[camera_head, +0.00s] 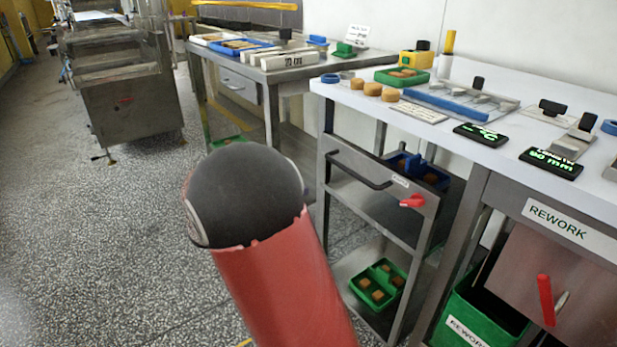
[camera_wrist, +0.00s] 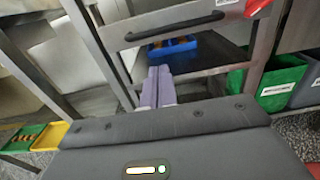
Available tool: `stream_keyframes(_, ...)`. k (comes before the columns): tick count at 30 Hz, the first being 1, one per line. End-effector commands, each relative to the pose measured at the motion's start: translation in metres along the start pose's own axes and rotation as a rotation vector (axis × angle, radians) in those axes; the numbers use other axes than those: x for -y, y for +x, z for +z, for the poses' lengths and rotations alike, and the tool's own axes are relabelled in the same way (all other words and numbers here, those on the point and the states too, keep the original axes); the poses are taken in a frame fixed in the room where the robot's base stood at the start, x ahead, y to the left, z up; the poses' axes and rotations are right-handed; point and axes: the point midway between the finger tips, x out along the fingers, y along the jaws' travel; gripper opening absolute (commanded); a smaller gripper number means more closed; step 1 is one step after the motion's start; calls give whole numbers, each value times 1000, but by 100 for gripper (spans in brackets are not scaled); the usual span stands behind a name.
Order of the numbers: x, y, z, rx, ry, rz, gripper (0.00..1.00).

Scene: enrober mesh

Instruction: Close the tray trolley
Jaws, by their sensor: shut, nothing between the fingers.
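The tray trolley (camera_head: 331,204) is a grey metal frame below the white counter in the head view. Its upper front panel carries a black bar handle (camera_head: 357,169), a small label and a red latch (camera_head: 412,201). A blue tray (camera_head: 424,175) with brown pieces sits on an upper shelf and a green tray (camera_head: 379,285) on a lower one. In the wrist view my gripper (camera_wrist: 158,87) is shut and empty, below the black handle (camera_wrist: 174,27) and apart from it. The red latch (camera_wrist: 256,7) is at the top edge. My gripper is hidden in the head view.
A white worktop (camera_head: 345,92) with scales and blocks runs above the trolley. A REWORK cabinet (camera_head: 561,280) with a green bin (camera_head: 472,315) stands to the right. Another steel table (camera_head: 230,72) is at the back left.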

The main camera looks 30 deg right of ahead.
Motion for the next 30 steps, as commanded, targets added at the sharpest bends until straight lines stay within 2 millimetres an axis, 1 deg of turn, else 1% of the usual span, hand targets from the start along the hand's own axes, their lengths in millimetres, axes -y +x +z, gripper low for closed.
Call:
stream_keyframes(5, 1, 16, 1, 12, -12, -1, 0)
stream_keyframes(8, 1, 35, 1, 11, -11, -2, 0)
stream_keyframes(15, 0, 87, 2, 10, -10, -1, 0)
stream_keyframes(21, 0, 121, 2, 8, -8, 0, 0)
stream_keyframes(25, 0, 134, 2, 8, -8, 1, 0)
stream_keyframes(30, 0, 140, 1, 8, -8, 3, 0)
